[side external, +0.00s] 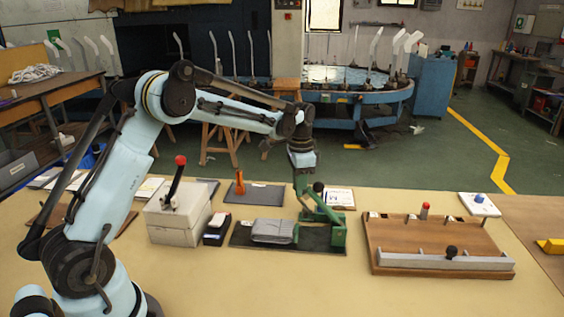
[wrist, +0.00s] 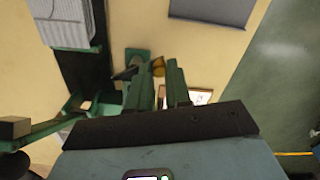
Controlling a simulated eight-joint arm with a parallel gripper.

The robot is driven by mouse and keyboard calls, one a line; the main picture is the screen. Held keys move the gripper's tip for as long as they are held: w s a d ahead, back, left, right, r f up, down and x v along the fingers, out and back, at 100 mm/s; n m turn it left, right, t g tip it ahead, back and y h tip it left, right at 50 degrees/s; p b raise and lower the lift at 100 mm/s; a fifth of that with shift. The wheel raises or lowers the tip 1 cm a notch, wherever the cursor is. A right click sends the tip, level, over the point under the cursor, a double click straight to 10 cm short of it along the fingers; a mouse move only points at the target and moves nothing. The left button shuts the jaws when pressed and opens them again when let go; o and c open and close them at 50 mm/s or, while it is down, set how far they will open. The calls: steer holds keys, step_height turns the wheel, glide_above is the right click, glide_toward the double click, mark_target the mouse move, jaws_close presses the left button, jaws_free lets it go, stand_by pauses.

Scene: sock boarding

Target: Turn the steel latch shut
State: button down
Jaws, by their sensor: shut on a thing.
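My gripper (wrist: 158,76) shows in the wrist view as two green fingers, with a small brass-coloured piece (wrist: 158,66) between their tips. A dark grey pointed piece (wrist: 125,73) lies just left of the tips; it may be the steel latch, but I cannot tell for sure. In the side view my gripper (side external: 301,186) points down beside a green lever device (side external: 324,207) with a black knob, at the right end of a dark mat (side external: 262,244). The fingertips are hard to separate from the green device there.
A folded grey cloth (side external: 272,231) lies on the mat, left of the device. A wooden board (side external: 430,236) with a grey bar and knobs stands to the right. A pale box (side external: 178,213) with a red-knobbed lever stands left. The front of the table is clear.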

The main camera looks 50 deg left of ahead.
steer(key=shift+s, duration=0.1)
steer(key=n, duration=0.2)
steer(key=shift+s+n, duration=0.35)
steer(key=shift+n, duration=0.05)
steer(key=n, duration=0.1)
steer(key=s+n, duration=0.1)
steer(key=n, duration=0.1)
steer(key=shift+s+n, duration=0.15)
steer(key=shift+n, duration=0.15)
steer(key=n, duration=0.1)
steer(key=s+n, duration=0.1)
steer(key=n, duration=0.1)
steer(key=d+n, duration=0.1)
steer(key=n, duration=0.1)
steer(key=shift+s, duration=0.2)
steer(key=shift+n, duration=0.3)
steer(key=c, duration=1.1)
jaws_free()
steer(key=shift+o, duration=0.2)
step_height(320, 180, up, 12)
